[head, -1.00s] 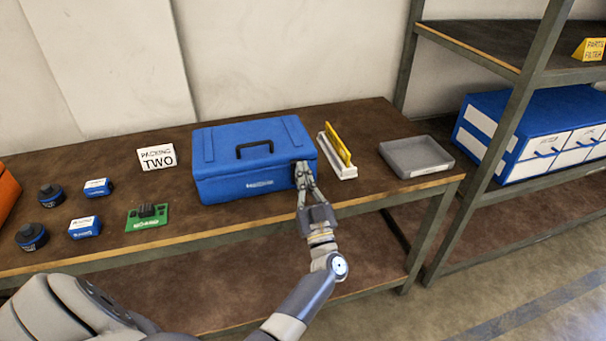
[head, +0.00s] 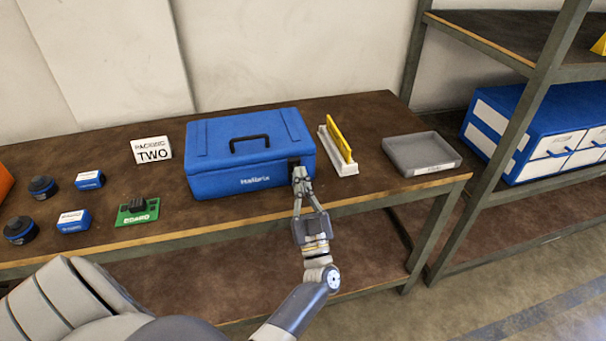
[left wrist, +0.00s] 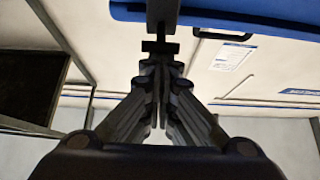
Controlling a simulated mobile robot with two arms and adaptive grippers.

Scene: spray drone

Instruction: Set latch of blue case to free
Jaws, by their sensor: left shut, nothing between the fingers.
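The blue case (head: 235,181) stands closed on the bench, its black handle (head: 249,144) on the lid. Its dark latch (head: 293,162) is at the right end of the front face, partly hidden by my fingertips. Which setting the latch is in I cannot tell. My left gripper (head: 299,174) is shut and empty, its tips at the latch's lower part; contact is unclear. In the left wrist view the shut fingers (left wrist: 160,68) point at a dark T-shaped piece (left wrist: 160,46) beside the blue case edge (left wrist: 240,22). My right gripper is not in view.
Right of the case are a white holder with a yellow plate (head: 338,150) and a grey tray (head: 421,152). Left are a green board (head: 138,212), blue boxes (head: 74,221), dark round parts (head: 20,230) and a sign (head: 152,149). A shelf rack (head: 520,130) stands right.

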